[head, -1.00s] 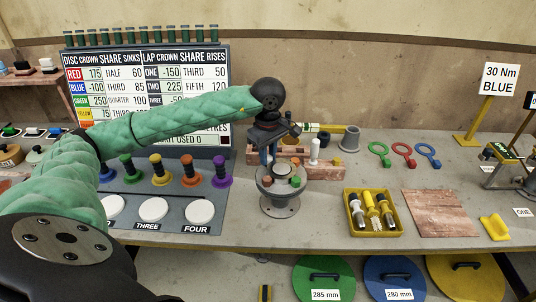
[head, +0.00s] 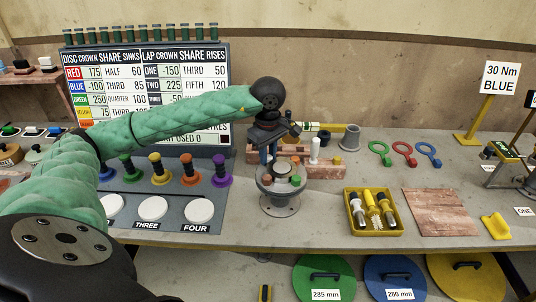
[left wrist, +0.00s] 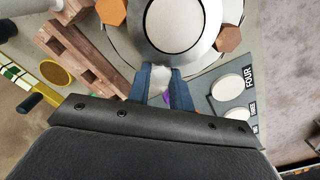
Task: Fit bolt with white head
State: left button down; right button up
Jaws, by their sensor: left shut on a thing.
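My right gripper is not in view.
A wooden rack (head: 325,171) with a white peg (head: 315,150) stands close behind the flange. A yellow tray (head: 372,229) of tools lies to the right. Green, red and blue ring spanners (head: 403,152) lie behind it. White discs (head: 199,212) lie on the left panel.

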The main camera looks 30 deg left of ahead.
pick_arm(q)
jog(key=shift+f+b, duration=0.3)
jog(key=shift+b, duration=0.1)
jog(key=c, duration=1.2)
grip_release()
jog(key=shift+o, duration=0.2)
jog(key=shift+r, duration=0.1)
jog(key=shift+r+p, duration=1.1)
jog(key=shift+r, duration=2.85)
